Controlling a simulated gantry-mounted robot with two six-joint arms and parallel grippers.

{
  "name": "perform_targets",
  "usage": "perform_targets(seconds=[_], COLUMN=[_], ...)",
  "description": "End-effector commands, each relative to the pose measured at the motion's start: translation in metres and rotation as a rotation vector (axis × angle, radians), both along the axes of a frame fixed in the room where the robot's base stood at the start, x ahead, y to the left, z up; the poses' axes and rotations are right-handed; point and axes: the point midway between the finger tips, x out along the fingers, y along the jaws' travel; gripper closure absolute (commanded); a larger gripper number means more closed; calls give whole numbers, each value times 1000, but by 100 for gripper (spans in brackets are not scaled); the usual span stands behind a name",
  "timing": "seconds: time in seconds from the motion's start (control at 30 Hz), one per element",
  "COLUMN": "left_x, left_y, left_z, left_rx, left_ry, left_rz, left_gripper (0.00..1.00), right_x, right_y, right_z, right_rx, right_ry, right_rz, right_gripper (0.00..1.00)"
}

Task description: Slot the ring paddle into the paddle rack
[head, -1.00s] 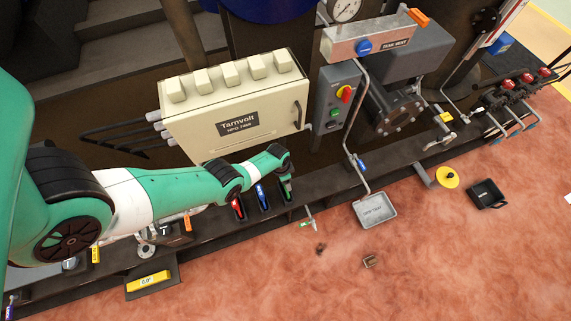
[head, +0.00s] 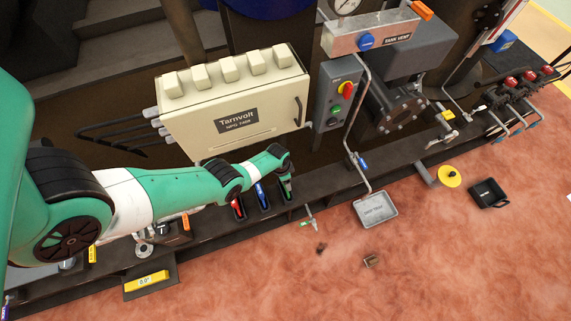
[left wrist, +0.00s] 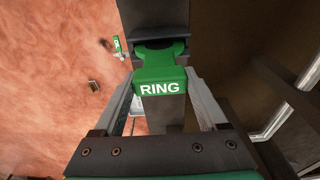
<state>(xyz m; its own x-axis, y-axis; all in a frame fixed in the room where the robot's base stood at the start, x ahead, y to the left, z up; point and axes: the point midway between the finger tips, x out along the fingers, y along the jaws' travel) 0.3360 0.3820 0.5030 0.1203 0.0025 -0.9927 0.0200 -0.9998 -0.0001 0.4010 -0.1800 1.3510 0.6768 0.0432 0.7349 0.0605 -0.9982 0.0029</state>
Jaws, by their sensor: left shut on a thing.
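The ring paddle (left wrist: 160,82), green with a white RING label, is between the fingers of my left gripper (left wrist: 162,108) in the left wrist view. The gripper is shut on it. Its far part meets a dark holder (left wrist: 153,14); how deep it sits there I cannot tell. In the head view my left gripper (head: 286,178) is over the right end of the paddle rack on the dark ledge, with some green showing below it. A red paddle (head: 237,208) and a blue paddle (head: 262,195) stand in the rack to its left. My right gripper is not in view.
A cream Tarnvolt box (head: 235,105) stands behind the rack. A thin pipe (head: 358,120) runs down to the right, above a grey drip tray (head: 376,209). A green-tagged tool (head: 309,222) lies near the ledge. The reddish floor in front is mostly clear.

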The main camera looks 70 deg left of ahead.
Motion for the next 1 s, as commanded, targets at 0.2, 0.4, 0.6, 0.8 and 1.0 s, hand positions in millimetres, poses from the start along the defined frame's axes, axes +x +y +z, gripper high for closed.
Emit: perform_targets(seconds=[0.2,0.4,0.6,0.8,1.0], left_x=[1,1,0,0,0], left_y=[0,0,0,0,0], left_z=[0,0,0,-1,9], left_rx=[1,1,0,0,0], left_ry=[-2,-1,-1,1,0], left_rz=[0,0,0,0,0], left_gripper=[100,11,0,0,0], right_x=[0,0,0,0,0], right_y=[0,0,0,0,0], right_z=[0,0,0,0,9], right_rx=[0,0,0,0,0], right_ry=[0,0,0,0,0], right_rz=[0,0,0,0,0], right_gripper=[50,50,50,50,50])
